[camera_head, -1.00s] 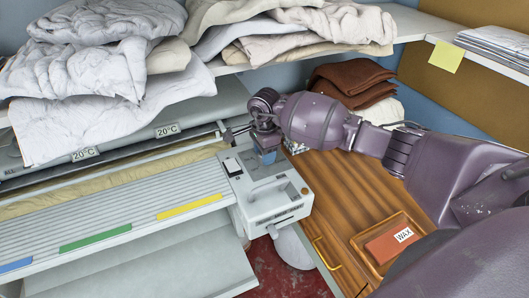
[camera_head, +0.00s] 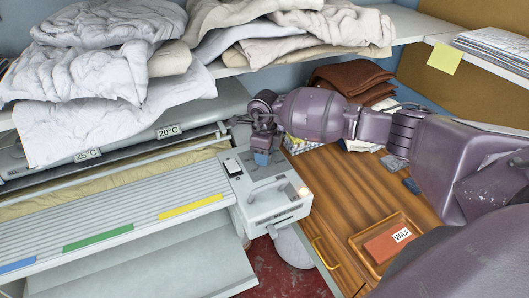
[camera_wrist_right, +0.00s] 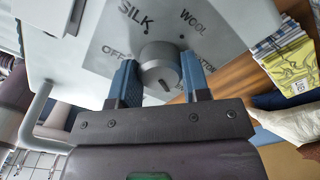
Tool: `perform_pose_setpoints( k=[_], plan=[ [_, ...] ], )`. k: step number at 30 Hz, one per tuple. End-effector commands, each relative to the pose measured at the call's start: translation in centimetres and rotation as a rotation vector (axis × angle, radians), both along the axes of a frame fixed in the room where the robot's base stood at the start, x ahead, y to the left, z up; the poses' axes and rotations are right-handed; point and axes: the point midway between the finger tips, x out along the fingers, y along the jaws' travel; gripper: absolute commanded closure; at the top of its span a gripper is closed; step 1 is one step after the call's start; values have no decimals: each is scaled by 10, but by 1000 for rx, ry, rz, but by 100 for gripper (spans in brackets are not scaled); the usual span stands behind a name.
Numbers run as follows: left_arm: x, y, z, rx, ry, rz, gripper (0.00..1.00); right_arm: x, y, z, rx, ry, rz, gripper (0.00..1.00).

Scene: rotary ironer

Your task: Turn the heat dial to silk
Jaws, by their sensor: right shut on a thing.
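The heat dial (camera_wrist_right: 160,62) is a dark grey round knob on the ironer's pale control box (camera_head: 265,195). My right gripper (camera_wrist_right: 159,66) is shut on the dial, one blue finger on each side. In the wrist view, the printed words SILK (camera_wrist_right: 136,18), WOOL (camera_wrist_right: 192,22) and OFF (camera_wrist_right: 115,52) lie around the dial; another word at its right is partly hidden by a finger. A dark mark shows on the knob's lower face; I cannot tell which word the dial is set to. In the head view my right gripper (camera_head: 262,158) hides the dial. My left gripper is not in view.
A small lamp (camera_head: 303,191) on the control box glows pale. A wax block (camera_head: 388,243) sits in a wooden tray on the counter. Linens (camera_head: 110,60) fill the shelf above.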

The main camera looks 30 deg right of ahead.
Motion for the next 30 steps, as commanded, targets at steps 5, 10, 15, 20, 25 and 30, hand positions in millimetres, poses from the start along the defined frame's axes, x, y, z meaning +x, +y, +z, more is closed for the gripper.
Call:
perform_pose_setpoints(
  k=[5, 10, 15, 20, 25, 30],
  plan=[
    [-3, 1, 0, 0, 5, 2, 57, 0, 0, 1, -1, 0, -39, 80],
    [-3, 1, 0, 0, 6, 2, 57, 0, 0, 0, -1, 0, -50, 80],
    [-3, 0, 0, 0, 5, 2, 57, 0, 0, 0, -1, -1, -50, 80],
    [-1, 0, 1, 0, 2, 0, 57, 0, 0, 0, -1, -1, -50, 54],
    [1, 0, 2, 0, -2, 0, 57, 0, 0, 0, -1, -1, -50, 31],
    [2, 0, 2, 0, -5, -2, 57, 0, 0, 0, -1, -1, -49, 31]
  ],
)
